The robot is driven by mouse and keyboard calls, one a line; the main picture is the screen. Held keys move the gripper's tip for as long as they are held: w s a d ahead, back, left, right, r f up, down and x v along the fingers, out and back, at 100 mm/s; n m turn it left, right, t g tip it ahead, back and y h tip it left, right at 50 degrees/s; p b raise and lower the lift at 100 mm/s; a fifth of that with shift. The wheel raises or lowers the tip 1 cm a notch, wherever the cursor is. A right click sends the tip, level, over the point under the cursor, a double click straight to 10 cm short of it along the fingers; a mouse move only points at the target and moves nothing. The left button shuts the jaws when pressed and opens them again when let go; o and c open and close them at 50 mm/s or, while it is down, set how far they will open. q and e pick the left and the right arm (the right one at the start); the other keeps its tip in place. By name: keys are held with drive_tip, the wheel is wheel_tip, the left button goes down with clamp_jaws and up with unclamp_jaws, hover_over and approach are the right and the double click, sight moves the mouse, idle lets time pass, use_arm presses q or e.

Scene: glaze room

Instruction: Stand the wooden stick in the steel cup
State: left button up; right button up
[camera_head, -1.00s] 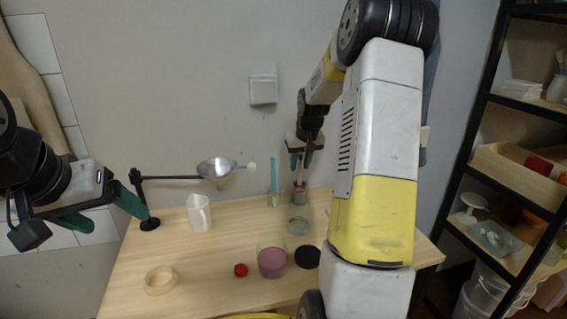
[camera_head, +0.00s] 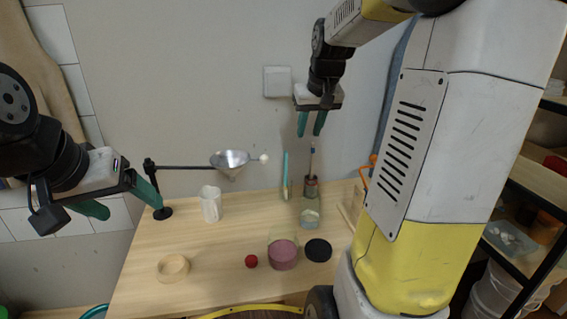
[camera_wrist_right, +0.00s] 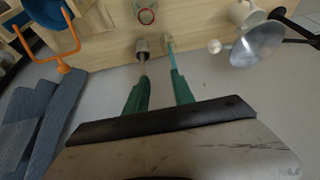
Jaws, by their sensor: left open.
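The wooden stick (camera_head: 312,160) stands nearly upright in the steel cup (camera_head: 311,188) at the back right of the table, its lower end hidden inside the cup. My right gripper (camera_head: 311,132) is above the stick, with its two green fingers apart and nothing between them. In the right wrist view the cup (camera_wrist_right: 142,46) lies beyond the fingers, and the stick (camera_wrist_right: 143,67) runs from it towards the left finger. My left gripper (camera_head: 130,202) is open and empty at the left, near the table's left edge.
A glass jar (camera_head: 311,217) stands just in front of the cup, and a teal tool (camera_head: 285,177) stands to its left. A funnel on an arm (camera_head: 232,162), white jug (camera_head: 211,204), pink jar (camera_head: 283,256), black disc (camera_head: 318,250), red ball (camera_head: 251,261) and wooden ring (camera_head: 173,268) share the table.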

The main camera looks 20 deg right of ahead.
drive_tip(key=s+a, duration=0.3)
drive_tip(key=s, duration=0.4)
drive_tip(key=s+a+y, duration=0.1)
drive_tip(key=s+a, duration=0.3)
drive_tip(key=s, duration=0.3)
drive_tip(key=s+a+f+n+t+y, duration=0.1)
drive_tip(key=s+a, duration=0.3)
drive_tip(key=s, duration=0.3)
drive_tip(key=shift+s+a, duration=0.25)
drive_tip(key=shift+s, duration=0.05)
